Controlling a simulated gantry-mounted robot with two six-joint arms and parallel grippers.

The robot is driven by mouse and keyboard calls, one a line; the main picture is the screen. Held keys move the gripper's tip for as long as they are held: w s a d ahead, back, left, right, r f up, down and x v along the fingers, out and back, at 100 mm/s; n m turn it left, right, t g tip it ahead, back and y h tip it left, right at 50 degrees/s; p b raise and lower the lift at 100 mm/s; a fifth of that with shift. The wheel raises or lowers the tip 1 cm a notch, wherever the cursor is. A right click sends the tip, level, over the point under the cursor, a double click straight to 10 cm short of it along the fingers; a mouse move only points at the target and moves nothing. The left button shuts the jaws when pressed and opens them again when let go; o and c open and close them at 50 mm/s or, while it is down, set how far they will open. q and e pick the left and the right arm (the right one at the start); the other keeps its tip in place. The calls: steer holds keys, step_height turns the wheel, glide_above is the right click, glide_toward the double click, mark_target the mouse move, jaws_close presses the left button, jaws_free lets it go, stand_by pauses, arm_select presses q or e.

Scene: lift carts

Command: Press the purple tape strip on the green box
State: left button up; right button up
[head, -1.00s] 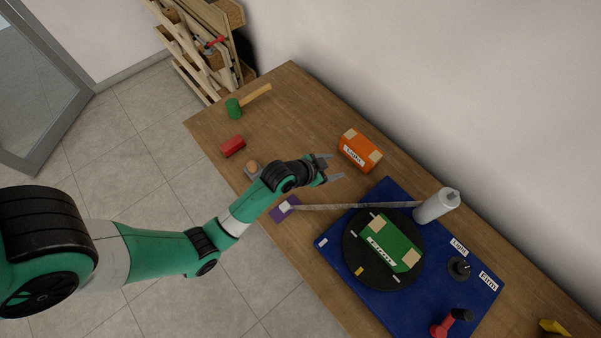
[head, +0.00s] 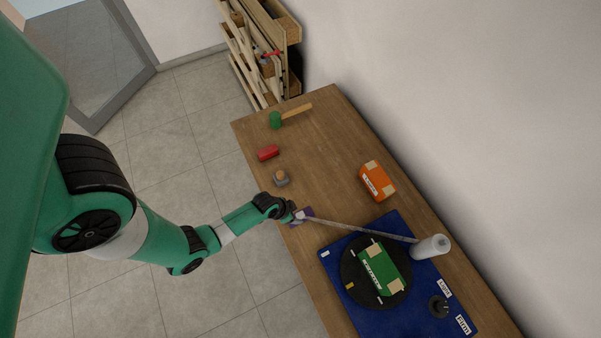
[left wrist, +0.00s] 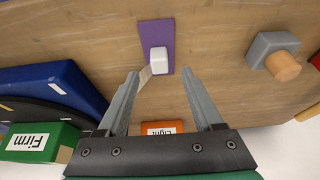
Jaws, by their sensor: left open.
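A flat purple piece (left wrist: 150,32) lies on the table near its front edge, with a white block (left wrist: 159,58) on it; the purple piece also shows in the head view (head: 306,211). A thin pale strip (head: 350,226) runs from the white block to a white cylinder (head: 431,247). My left gripper (left wrist: 159,72) is open and empty, its fingertips either side of the white block's near end but apart from it. The green box (head: 380,268), labelled "Firm" in the left wrist view (left wrist: 39,142), sits on a black disc (head: 351,272). My right gripper is not in view.
The disc is on a blue base (head: 405,232) with a black knob (head: 438,305). An orange box (head: 377,181) labelled "Light" stands behind. A grey block with a wooden peg (head: 281,179), a red block (head: 268,153) and a green mallet (head: 276,119) lie farther left.

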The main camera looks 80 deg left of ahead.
mark_target(300, 215)
arm_select(q)
steer(key=b+x, duration=0.2)
steer(key=x, duration=0.3)
steer(key=shift+w+f, duration=0.3)
jaws_close()
